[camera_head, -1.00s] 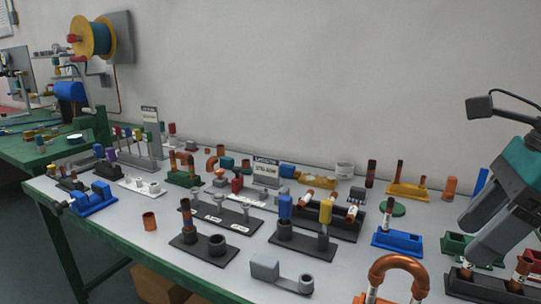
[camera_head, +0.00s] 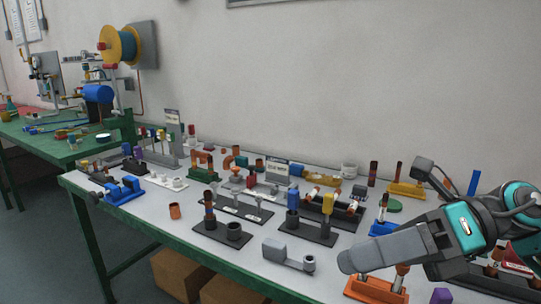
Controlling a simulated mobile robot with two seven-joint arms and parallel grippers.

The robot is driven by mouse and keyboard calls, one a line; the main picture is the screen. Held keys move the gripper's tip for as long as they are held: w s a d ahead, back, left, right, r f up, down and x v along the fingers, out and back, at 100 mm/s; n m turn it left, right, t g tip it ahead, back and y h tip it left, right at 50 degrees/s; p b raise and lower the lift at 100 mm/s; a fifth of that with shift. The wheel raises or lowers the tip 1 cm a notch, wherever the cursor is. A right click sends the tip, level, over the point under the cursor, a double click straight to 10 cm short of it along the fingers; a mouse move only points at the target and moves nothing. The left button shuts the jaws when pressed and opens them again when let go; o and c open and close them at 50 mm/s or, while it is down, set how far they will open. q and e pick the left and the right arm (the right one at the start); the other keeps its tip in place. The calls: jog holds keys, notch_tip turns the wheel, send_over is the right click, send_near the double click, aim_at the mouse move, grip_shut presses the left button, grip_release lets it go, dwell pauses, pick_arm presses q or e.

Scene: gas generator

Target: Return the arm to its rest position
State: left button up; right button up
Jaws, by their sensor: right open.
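My right gripper (camera_head: 352,260) reaches in from the right edge, above the front right of the table. Its fingers point left and are seen side-on, so the gap between them is hard to see; it is open. I see nothing held in it. It covers part of an orange holder (camera_head: 375,290) with copper pipe ends below it. My left gripper is not in view.
The grey tabletop (camera_head: 150,215) holds many pipe fittings and stands. A grey fitting (camera_head: 288,256) lies just left of my gripper. A blue and a yellow-capped stand (camera_head: 305,232) is behind it. Cardboard boxes (camera_head: 182,272) stand under the table. The wall is behind.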

jog(key=w+d+f+m+t+h+p, duration=0.25)
jog(key=w+f+m+t, duration=0.3)
jog(key=m+t, duration=0.75)
jog(key=w+d+f+m+t+h+p, duration=0.1)
jog(key=w+f+m+t+h+p, duration=0.4)
jog(key=m, duration=1.4)
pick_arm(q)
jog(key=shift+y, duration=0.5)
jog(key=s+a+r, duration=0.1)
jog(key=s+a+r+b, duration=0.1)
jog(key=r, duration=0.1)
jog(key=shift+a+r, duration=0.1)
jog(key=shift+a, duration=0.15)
pick_arm(e)
jog(key=s+d+f+m+g+h, duration=0.1)
jog(key=s+f+m, duration=0.4)
jog(key=f, duration=0.6)
jog(key=s+d+f+m+g+h, duration=0.1)
jog(key=s+f+m+g+h, duration=0.3)
jog(key=s+f, duration=0.5)
notch_tip(320, 180, down, 3)
jog(key=shift+s+d+f+m+g+h, duration=0.15)
jog(key=shift+s+d+m+g+h, duration=0.2)
jog(key=shift+m+h, duration=0.55)
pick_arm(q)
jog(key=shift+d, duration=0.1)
pick_arm(e)
jog(key=shift+y, duration=0.25)
